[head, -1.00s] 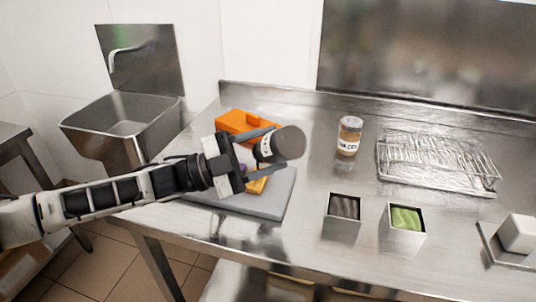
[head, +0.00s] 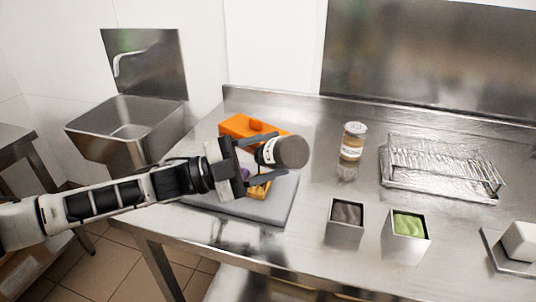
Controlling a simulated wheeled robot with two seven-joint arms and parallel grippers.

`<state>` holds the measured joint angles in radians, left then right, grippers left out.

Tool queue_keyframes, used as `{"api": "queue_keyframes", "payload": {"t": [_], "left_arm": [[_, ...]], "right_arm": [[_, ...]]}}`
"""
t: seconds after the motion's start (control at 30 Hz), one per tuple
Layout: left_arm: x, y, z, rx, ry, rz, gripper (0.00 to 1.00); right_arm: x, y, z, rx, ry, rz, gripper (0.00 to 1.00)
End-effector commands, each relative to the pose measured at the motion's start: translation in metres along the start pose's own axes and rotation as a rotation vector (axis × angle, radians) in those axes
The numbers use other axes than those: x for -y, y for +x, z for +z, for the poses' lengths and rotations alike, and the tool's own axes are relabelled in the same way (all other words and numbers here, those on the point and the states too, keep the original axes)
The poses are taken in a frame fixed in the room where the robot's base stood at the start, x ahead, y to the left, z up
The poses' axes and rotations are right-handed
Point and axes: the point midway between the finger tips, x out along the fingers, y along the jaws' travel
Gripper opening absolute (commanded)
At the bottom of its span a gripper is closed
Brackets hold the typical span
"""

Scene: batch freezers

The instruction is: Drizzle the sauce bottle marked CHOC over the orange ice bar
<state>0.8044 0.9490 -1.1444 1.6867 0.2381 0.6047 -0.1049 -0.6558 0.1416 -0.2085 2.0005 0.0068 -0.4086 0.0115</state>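My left gripper (head: 272,160) is shut on a dark sauce bottle (head: 291,153) with a grey round end and a white label. The bottle is tipped on its side in the air over the grey board (head: 278,210), its round end pointing right. The label lettering is too small to read surely. An orange ice bar (head: 260,190) lies on the board below the gripper, partly hidden by the fingers. A bit of something purple (head: 245,173) shows beside it. No sauce stream is visible. My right gripper is out of view.
An orange tray (head: 236,126) stands behind the board. A jar with tan contents (head: 351,143) stands right of it, near a wire rack (head: 440,168). Two square tins, one dark (head: 346,222) and one green (head: 407,235), stand in front. A sink (head: 125,130) is at left.

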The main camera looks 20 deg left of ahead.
Motion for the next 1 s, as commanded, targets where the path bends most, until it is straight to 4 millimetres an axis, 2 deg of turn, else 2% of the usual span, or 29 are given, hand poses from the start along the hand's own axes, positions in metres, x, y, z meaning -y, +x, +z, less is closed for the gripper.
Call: {"api": "queue_keyframes", "payload": {"t": [0.1,0.2,0.53,1.0], "left_arm": [[0.004,0.001,-0.001,0.0,0.159,0.062,0.27],[0.003,0.0,-0.001,0.0,0.225,0.09,0.27],[0.004,0.001,-0.002,0.0,0.248,0.099,0.27],[0.019,0.005,-0.011,-0.001,0.484,0.197,0.27]], "right_arm": [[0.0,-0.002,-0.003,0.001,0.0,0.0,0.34],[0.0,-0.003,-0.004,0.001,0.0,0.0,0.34],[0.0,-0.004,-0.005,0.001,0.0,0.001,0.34],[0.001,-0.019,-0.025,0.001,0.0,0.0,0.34]]}}
